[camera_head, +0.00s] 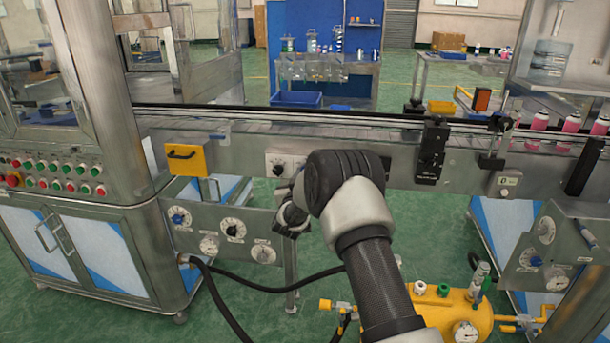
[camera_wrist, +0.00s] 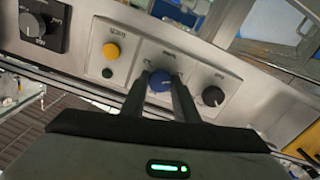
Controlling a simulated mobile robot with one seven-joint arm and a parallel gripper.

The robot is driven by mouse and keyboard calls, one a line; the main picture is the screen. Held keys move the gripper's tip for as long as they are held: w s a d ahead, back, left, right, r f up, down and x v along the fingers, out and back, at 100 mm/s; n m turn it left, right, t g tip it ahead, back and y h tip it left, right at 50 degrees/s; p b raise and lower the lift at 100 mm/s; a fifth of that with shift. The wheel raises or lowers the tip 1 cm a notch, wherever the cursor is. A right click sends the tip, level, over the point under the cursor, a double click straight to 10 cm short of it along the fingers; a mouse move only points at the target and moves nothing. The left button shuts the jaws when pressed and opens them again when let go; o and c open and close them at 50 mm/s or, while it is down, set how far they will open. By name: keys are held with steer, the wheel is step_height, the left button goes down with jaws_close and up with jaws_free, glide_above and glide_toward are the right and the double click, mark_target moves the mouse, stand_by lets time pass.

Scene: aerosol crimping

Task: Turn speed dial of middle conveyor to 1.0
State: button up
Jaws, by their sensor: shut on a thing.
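In the wrist view a blue dial (camera_wrist: 158,82) sits on a light plate on a metal panel. My gripper (camera_wrist: 160,84) is shut on this dial, with one dark finger at each side of it. The markings above the dial are too small to read, so its setting cannot be told. The middle conveyor (camera_head: 230,127) runs across the head view. My gripper and wrist (camera_head: 293,218) are in front of its side, and my arm hides part of the panel there; the blue dial is not visible in that view.
In the wrist view a black knob (camera_wrist: 213,96) is close to the right, and a yellow button (camera_wrist: 111,51) is to the left. A larger black knob (camera_wrist: 38,28) is at far left. In the head view a yellow tank (camera_head: 455,312) and black hoses (camera_head: 270,288) are low down.

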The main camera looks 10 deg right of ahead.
steer(key=shift+n, duration=0.4)
steer(key=o, duration=1.1)
steer(key=shift+c, duration=0.2)
steer(key=p+v, duration=0.2)
steer(key=v, duration=1.5)
steer(key=shift+s, duration=0.2)
steer(key=shift+r, duration=0.15)
